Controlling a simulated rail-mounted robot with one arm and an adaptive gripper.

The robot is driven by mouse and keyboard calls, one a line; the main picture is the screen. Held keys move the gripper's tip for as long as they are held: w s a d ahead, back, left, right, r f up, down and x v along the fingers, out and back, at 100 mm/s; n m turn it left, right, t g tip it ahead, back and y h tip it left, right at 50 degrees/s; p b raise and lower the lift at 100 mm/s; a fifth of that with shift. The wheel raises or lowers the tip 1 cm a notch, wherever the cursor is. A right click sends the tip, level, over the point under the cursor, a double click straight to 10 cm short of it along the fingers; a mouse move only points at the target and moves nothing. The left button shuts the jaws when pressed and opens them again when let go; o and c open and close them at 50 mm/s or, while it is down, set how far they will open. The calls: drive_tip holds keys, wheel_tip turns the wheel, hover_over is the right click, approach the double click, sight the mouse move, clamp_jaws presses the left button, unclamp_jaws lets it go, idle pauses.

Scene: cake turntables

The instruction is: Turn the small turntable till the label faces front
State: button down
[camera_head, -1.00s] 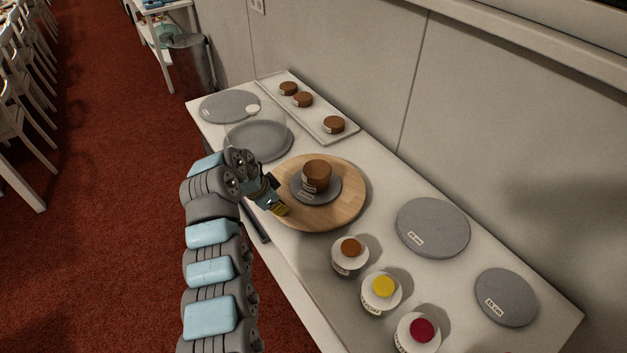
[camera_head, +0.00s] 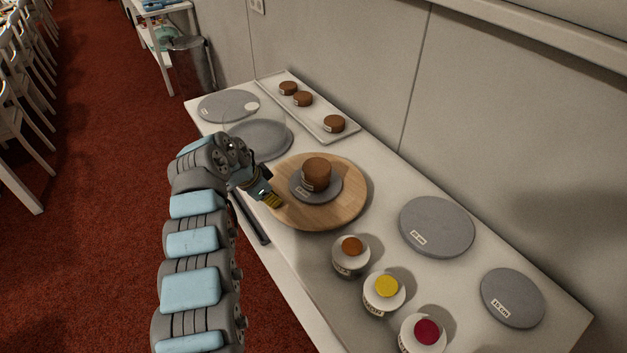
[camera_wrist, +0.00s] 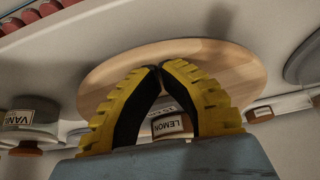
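A round wooden board (camera_head: 347,207) lies on the counter, with a smaller grey disc (camera_head: 332,189) on it. A brown cake (camera_head: 317,171) sits on the disc; its white label (camera_head: 308,184) points toward the lower left. The disc's rim also bears a small label (camera_head: 302,191). In the wrist view the cake label (camera_wrist: 168,126) reads LEMON, partly between my fingers. My gripper (camera_head: 274,202) is at the wooden board's left edge, apart from the grey disc. In the wrist view its yellow-ridged fingertips (camera_wrist: 161,67) nearly meet, with nothing between them.
Three topped tubs (camera_head: 350,258) stand along the front right. Two labelled grey discs (camera_head: 437,224) (camera_head: 512,296) lie to the right. A clear-sided grey disc (camera_head: 260,142), another grey disc (camera_head: 222,105) and a white tray of cakes (camera_head: 318,122) are toward the back. A wall bounds the far side.

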drive_tip(key=shift+w+a+f+b, duration=0.1)
drive_tip(key=shift+w+f+b, duration=0.05)
drive_tip(key=shift+f+b, duration=0.35)
drive_tip(key=w+b, duration=0.1)
drive_tip(key=b, duration=0.2)
drive_tip(key=shift+a+f, duration=0.15)
drive_tip(key=shift+a, duration=0.25)
drive_tip(key=shift+w+b, duration=0.2)
drive_tip(key=shift+b, duration=0.9)
drive_tip(key=shift+w+r+b, duration=0.1)
drive_tip(key=shift+r+b, duration=0.3)
drive_tip(key=shift+r, duration=0.15)
drive_tip(key=shift+r+p, duration=0.8)
drive_tip(key=shift+r, duration=0.65)
